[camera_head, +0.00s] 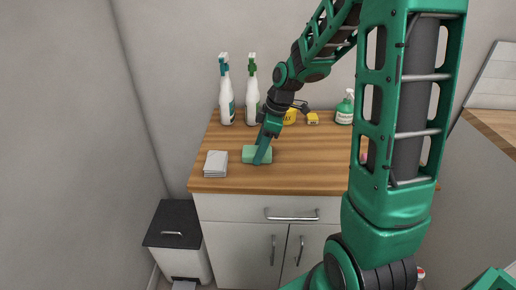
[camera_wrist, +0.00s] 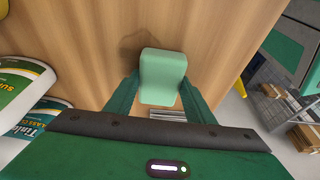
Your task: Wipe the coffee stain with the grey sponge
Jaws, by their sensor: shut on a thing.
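My gripper (camera_head: 261,160) is low over the wooden counter, its fingers on both sides of a pale green, sponge-like block (camera_head: 249,155). The block also fills the space between the fingers in the wrist view (camera_wrist: 162,70). It looks green, not grey; no clearly grey sponge shows. A dark brown stain (camera_wrist: 131,46) lies on the wood at the block's upper left in the wrist view, partly covered by the block or its shadow. I cannot make out the stain in the head view, where my arm crosses that spot. Whether the block touches the wood is unclear.
A stack of light grey cloths (camera_head: 215,163) lies left of the block. Two white spray bottles (camera_head: 226,95) stand at the back left. A yellow item (camera_head: 290,116), a small yellow block (camera_head: 313,119) and a green bottle (camera_head: 344,108) stand behind. Wood right of my gripper (camera_head: 315,160) is clear.

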